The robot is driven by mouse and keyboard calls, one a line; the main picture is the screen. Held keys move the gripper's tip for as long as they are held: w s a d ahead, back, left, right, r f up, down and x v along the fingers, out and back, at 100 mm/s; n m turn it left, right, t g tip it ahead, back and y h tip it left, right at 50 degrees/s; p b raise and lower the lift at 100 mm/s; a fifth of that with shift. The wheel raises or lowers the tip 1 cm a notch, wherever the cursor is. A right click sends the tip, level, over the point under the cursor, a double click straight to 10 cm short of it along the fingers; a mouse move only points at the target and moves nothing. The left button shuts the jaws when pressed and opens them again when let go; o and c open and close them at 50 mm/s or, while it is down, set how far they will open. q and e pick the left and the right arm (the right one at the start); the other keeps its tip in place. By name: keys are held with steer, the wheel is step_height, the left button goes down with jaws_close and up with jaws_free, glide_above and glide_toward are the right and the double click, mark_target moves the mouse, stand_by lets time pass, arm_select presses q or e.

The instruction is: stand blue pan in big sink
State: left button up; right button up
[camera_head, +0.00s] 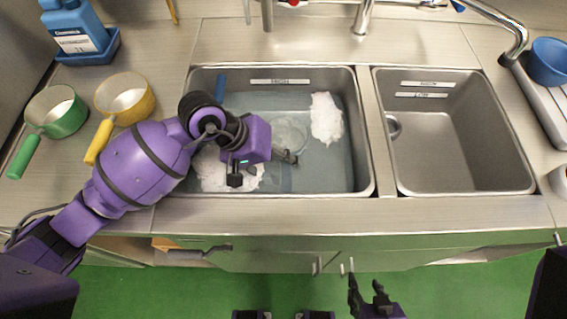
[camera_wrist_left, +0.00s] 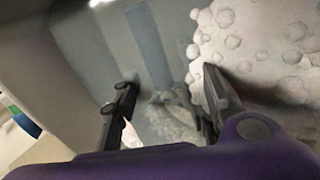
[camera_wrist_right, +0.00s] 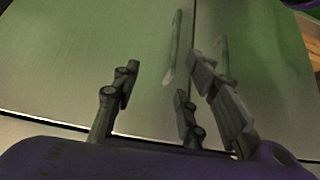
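A blue round vessel (camera_head: 548,62), perhaps the blue pan, stands at the far right of the head view; no handle shows. The big sink (camera_head: 366,150) is the left basin, holding water and white foam. A narrow blue strip (camera_head: 219,87) shows by its back-left wall; I cannot tell what it is. My left gripper (camera_head: 264,169) is inside the big sink, open, with nothing seen between its fingers. In the left wrist view a faint bluish band (camera_wrist_left: 148,45) lies beyond the fingers. My right gripper (camera_head: 368,292) is open and empty before the cabinet front.
A green pan (camera_head: 56,111) and a yellow pan (camera_head: 125,98) stand on the left counter. A blue bottle (camera_head: 75,28) sits in a blue tray behind them. The small sink (camera_head: 450,140) is empty. Taps (camera_head: 365,15) rise behind the basins. Cabinet handles (camera_wrist_right: 174,50) show near my right gripper.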

arm_select(q)
steer(key=shift+s+d+f, duration=0.15)
steer(key=shift+s+f, duration=0.45)
steer(key=shift+f, duration=0.15)
steer(key=shift+w+a+r, duration=0.1)
steer(key=shift+a+r, duration=0.1)
steer(key=shift+r, duration=0.3)
steer(key=v, duration=0.8)
steer(key=shift+w+r, duration=0.25)
steer(key=shift+w, duration=0.25)
